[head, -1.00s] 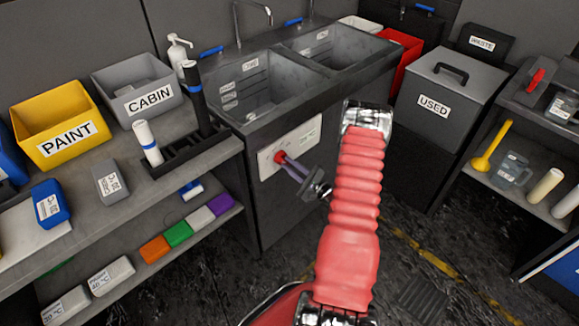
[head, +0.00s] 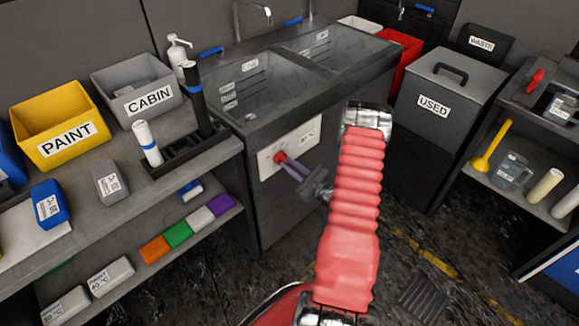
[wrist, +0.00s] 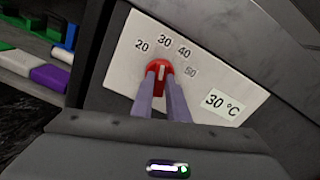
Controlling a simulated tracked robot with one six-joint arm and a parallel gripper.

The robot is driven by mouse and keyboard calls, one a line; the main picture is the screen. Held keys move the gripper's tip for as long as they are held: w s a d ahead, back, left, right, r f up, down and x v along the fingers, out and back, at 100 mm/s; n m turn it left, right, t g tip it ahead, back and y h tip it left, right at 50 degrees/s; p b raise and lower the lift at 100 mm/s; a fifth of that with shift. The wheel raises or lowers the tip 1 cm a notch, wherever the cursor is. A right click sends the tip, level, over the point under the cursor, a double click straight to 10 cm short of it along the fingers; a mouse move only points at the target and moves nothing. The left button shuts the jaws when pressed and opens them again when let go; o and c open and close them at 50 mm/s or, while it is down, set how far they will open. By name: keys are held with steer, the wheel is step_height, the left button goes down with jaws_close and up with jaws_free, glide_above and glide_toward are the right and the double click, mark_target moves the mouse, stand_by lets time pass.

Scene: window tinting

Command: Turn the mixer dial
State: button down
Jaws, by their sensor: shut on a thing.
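The red mixer dial (wrist: 160,72) sits on a white panel (wrist: 122,75) on the front of the sink unit. The panel carries the numbers 20, 30, 40 and 50 around the dial, and a "30 °C" label. The white mark on the dial points up towards the 30. My gripper (wrist: 162,80) is shut on the dial, with one purple finger on each side of it. In the head view, the dial (head: 279,157) shows at the tips of my gripper (head: 283,160), and its mark is too small to read.
The double sink (head: 262,88) stands above the panel. A shelf unit (head: 222,158) with bins and coloured blocks is on the left. A grey "USED" bin (head: 430,120) stands to the right. The dark floor in front is mostly clear.

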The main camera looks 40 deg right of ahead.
steer(key=shift+a+f, duration=0.1)
steer(key=shift+f, duration=0.1)
steer(key=c, duration=1.7)
jaws_free()
steer(key=shift+r, duration=0.1)
steer(key=shift+s, duration=0.1)
steer(key=s, duration=1.3)
steer(key=shift+s+d, duration=0.25)
steer(key=shift+s, duration=0.05)
